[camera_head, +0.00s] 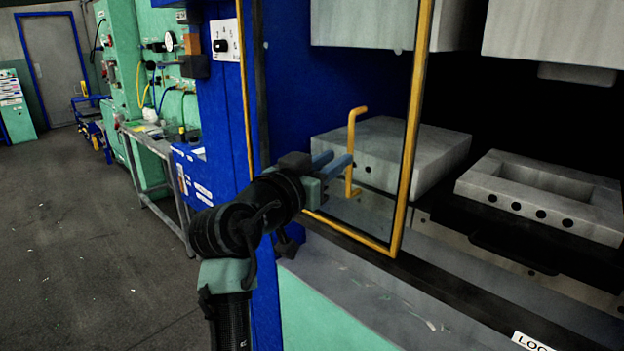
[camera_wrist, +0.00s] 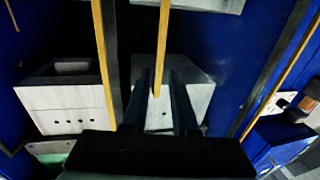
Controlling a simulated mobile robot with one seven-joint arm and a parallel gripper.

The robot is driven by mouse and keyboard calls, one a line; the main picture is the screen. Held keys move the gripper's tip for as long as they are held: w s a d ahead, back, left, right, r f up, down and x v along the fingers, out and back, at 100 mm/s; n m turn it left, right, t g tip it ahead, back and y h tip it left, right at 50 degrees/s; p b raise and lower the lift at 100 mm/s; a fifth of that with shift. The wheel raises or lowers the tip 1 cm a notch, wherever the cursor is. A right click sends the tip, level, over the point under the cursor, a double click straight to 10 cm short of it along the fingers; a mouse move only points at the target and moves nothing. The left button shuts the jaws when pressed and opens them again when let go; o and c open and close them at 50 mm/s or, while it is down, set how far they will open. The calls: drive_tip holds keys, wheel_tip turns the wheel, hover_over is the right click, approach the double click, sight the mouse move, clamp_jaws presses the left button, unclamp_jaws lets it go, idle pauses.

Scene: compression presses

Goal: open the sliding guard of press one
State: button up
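The sliding guard is a clear panel in a yellow frame (camera_head: 411,130). In the head view it stands across the left part of the press opening, and the part right of its frame edge is uncovered. Its yellow bar handle (camera_head: 352,145) is upright on the panel. My gripper (camera_head: 342,158) is at the handle's lower half, its two blue fingers apart. In the wrist view the handle (camera_wrist: 163,50) shows between the open fingers (camera_wrist: 161,90), with a gap on either side. The guard frame also shows in the wrist view (camera_wrist: 104,65).
A grey block (camera_head: 390,150) lies behind the panel and a hollowed block (camera_head: 540,195) in the uncovered part. Below is the press ledge (camera_head: 370,300). A blue column with a control knob (camera_head: 222,45) stands left. The floor (camera_head: 80,230) at left is mostly clear.

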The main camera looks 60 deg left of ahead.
drive_tip(key=v, duration=0.6)
drive_tip(key=shift+s+b, duration=0.2)
drive_tip(key=shift+b, duration=0.25)
drive_tip(key=w+d+r+m+t+h+p, duration=0.1)
drive_tip(key=w+d+r+t, duration=0.2)
drive_tip(key=d, duration=0.4)
drive_tip(key=w+d+r+m, duration=0.1)
drive_tip(key=w+d+r, duration=0.3)
drive_tip(key=d+r, duration=0.3)
drive_tip(key=w+d+r+m+t+h+p, duration=0.1)
drive_tip(key=w+d+r+t, duration=0.15)
drive_tip(key=d, duration=0.55)
drive_tip(key=s+d+r+m+t+h, duration=0.1)
drive_tip(key=s+d+r+t+h, duration=0.2)
drive_tip(key=d+r, duration=0.3)
drive_tip(key=s+d+r+m+t+h+p, duration=0.1)
drive_tip(key=s+d+r+t+h, duration=0.2)
drive_tip(key=d, duration=1.1)
wheel_tip(320, 180, up, 3)
drive_tip(key=shift+s+d, duration=0.35)
drive_tip(key=shift+s, duration=0.05)
drive_tip(key=shift+a, duration=0.15)
